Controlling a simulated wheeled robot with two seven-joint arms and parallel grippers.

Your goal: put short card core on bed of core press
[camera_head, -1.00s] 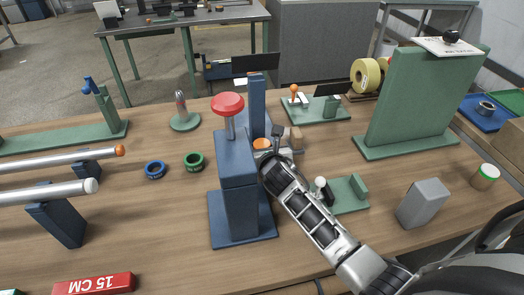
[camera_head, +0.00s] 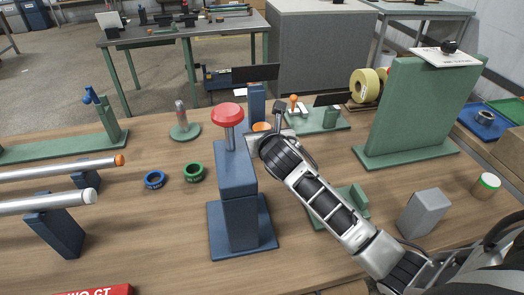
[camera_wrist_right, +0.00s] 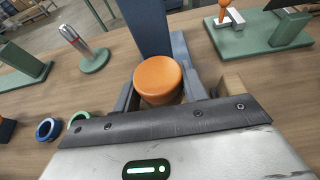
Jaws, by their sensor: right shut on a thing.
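A short card core (camera_head: 261,127) with an orange end sits between the fingers of my right gripper (camera_head: 268,135). In the right wrist view the core (camera_wrist_right: 158,79) stands between the two grey fingers (camera_wrist_right: 158,92), its round orange top facing the camera. A blue press-like stand with a red knob (camera_head: 227,115) on a post and a blue base plate (camera_head: 228,242) stands just left of my right arm. A blue upright (camera_head: 257,98) rises behind my gripper, close to the core. Whether the core touches anything below is hidden. My left gripper is out of view.
A blue ring (camera_head: 154,180) and a green ring (camera_head: 194,172) lie left of the red-knobbed stand. A tall green board (camera_head: 420,105), a grey block (camera_head: 424,207) and a green-lidded jar (camera_head: 485,186) stand right. Wood is bare at front right.

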